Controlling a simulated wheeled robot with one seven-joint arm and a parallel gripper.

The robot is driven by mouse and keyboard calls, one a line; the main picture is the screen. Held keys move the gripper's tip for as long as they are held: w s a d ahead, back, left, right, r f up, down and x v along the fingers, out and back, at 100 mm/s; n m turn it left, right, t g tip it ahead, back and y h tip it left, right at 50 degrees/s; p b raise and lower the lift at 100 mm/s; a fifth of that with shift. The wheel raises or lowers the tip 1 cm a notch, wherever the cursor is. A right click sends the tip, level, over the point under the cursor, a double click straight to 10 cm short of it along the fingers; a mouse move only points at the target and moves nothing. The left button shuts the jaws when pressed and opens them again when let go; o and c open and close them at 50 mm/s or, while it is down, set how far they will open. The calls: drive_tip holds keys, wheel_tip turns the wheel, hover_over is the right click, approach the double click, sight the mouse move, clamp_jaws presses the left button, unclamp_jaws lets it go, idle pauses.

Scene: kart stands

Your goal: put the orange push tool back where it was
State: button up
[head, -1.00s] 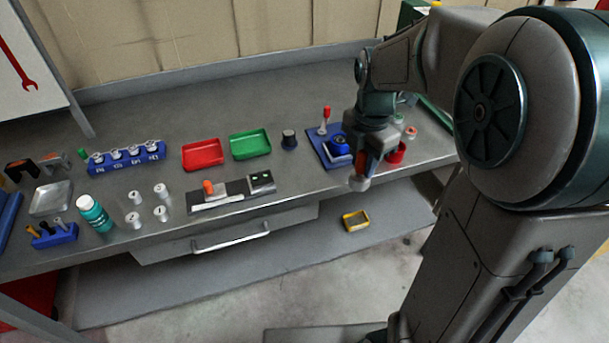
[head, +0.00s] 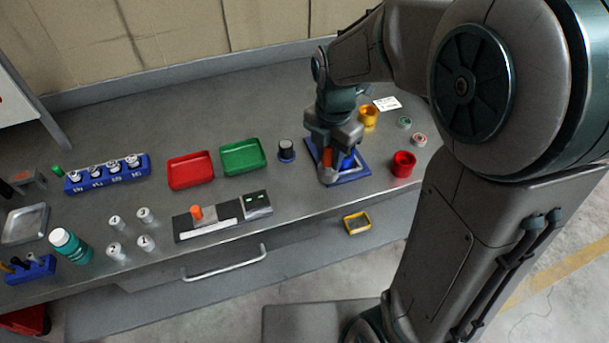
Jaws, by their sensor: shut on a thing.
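My gripper (head: 328,168) is shut on an orange tool (head: 324,142), which I take to be the push tool. Only part of the tool shows between the fingers. The gripper points down over a blue base plate (head: 350,178) of a fixture on the bench. The fixture's upper part is mostly hidden behind the gripper. Whether the tool touches the fixture I cannot tell.
On the grey bench, left of my gripper, are a black knob (head: 286,150), a green tray (head: 243,156), a red tray (head: 190,170) and a slide device with an orange knob (head: 196,213). A red cup (head: 403,163) and yellow cup (head: 369,116) stand to the right.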

drive_tip(key=shift+s+a+f+p, duration=0.1)
drive_tip(key=shift+a+f+p, duration=0.1)
drive_tip(key=shift+a+f, duration=0.85)
drive_tip(key=shift+a+f+p, duration=0.15)
drive_tip(key=shift+a+f, duration=0.55)
drive_tip(key=shift+f, duration=0.65)
drive_tip(key=shift+s+a+f+p, duration=0.1)
drive_tip(key=shift+a+f+p, duration=0.1)
drive_tip(key=shift+a+f, duration=0.85)
drive_tip(key=shift+d+f, duration=0.15)
drive_tip(key=shift+f, duration=0.1)
drive_tip(key=shift+f, duration=0.15)
drive_tip(key=o, duration=1)
